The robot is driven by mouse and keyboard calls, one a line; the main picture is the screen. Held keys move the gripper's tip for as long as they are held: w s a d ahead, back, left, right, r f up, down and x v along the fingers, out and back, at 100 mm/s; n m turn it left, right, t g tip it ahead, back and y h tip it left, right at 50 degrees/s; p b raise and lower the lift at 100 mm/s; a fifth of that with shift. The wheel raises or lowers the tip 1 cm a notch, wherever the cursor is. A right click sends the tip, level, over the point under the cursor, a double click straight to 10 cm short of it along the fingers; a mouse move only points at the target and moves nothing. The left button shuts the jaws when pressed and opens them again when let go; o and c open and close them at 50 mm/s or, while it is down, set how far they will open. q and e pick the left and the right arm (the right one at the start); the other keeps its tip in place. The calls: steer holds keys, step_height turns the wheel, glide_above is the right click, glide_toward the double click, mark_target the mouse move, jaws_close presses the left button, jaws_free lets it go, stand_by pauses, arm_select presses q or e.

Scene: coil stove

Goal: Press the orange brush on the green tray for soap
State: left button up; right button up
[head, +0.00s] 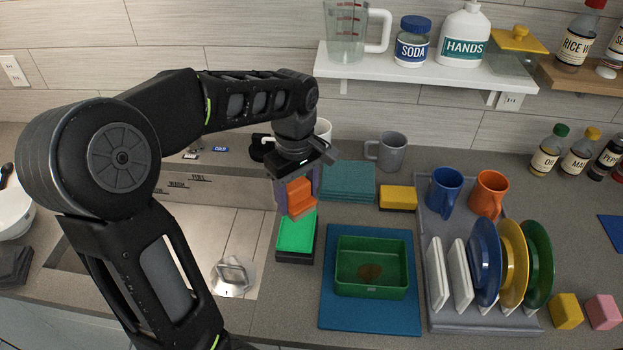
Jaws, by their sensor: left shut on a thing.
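My left gripper (299,196) comes in from the left and points down, shut on the orange brush (298,194). The orange brush is over the far part of the green tray (296,235), a small bright green pad with a dark base on the counter. The brush's lower end overlaps the tray's far edge in the picture; I cannot tell whether it touches. My right gripper is not in view.
A green dish (370,293) with a brown patch inside stands on a blue mat (327,317) just right of the tray. Farther right is a grey dish rack (484,325) with plates and mugs. A yellow sponge (398,198) and teal cloths (347,181) lie behind.

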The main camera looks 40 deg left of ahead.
arm_select(q)
steer(key=shift+s+r, duration=0.1)
steer(key=shift+s, duration=0.15)
steer(key=shift+w+f, duration=0.15)
steer(key=shift+f, duration=0.1)
steer(key=b, duration=0.4)
glide_above(298, 230)
steer(key=shift+w+f, duration=0.1)
steer(key=shift+f, duration=2.7)
steer(key=shift+f+b, duration=0.9)
steer(key=shift+f, duration=0.15)
steer(key=shift+r+p, duration=2.75)
steer(key=shift+r, duration=0.8)
